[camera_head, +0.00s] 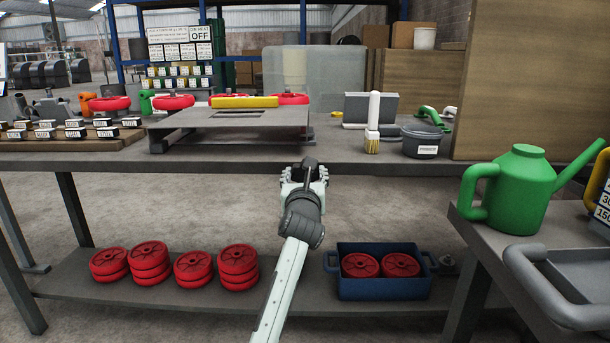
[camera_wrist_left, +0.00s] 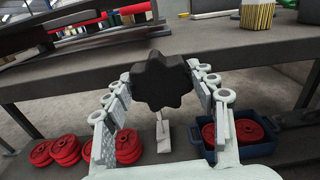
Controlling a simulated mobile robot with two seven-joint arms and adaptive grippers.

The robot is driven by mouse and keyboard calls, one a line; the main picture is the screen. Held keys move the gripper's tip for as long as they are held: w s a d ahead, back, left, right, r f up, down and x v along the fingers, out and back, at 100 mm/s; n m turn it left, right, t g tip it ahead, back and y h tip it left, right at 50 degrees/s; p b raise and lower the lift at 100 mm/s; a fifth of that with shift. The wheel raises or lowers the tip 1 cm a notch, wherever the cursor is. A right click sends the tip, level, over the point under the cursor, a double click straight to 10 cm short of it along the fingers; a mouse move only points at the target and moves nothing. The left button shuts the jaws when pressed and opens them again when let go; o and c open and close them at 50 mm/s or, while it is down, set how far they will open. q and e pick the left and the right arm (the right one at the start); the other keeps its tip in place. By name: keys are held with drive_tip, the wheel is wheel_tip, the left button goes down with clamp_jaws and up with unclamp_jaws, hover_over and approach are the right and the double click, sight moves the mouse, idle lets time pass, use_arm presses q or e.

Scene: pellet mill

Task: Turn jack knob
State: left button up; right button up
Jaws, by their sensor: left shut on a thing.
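The jack knob (camera_wrist_left: 162,82) is black with a lobed rim. It sits between the two pale, segmented fingers of my left gripper (camera_wrist_left: 163,95) in the left wrist view, with a finger on each side. In the head view my left gripper (camera_head: 304,174) is just in front of the bench's front edge, shut on the dark knob (camera_head: 309,163). The fingers partly hide the knob there. What the knob is mounted on is hard to make out. My right gripper is not in view.
The workbench (camera_head: 240,160) stands right behind the gripper, with a grey raised plate (camera_head: 245,120) on it. Red wheels (camera_head: 238,262) and a blue crate (camera_head: 385,285) sit on the lower shelf. A green watering can (camera_head: 518,190) stands on a side table at right.

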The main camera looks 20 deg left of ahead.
use_arm(q)
drive_tip(key=shift+n+p, duration=0.3)
drive_tip(key=shift+n, duration=1.8)
drive_tip(key=shift+a+n, duration=0.1)
drive_tip(key=shift+n, duration=1.7)
drive_tip(key=shift+n+b, duration=0.4)
drive_tip(key=shift+n, duration=0.6)
drive_tip(key=shift+n+b, duration=0.3)
drive_tip(key=shift+n, duration=0.5)
use_arm(e)
drive_tip(key=shift+w+a+r+t+y, duration=0.15)
drive_tip(key=shift+w+a+t, duration=0.3)
drive_tip(key=shift+w, duration=0.3)
drive_tip(key=shift+w+a+r+t+y, duration=0.15)
drive_tip(key=shift+w+a+t, duration=0.2)
drive_tip(key=shift+w+a, duration=0.3)
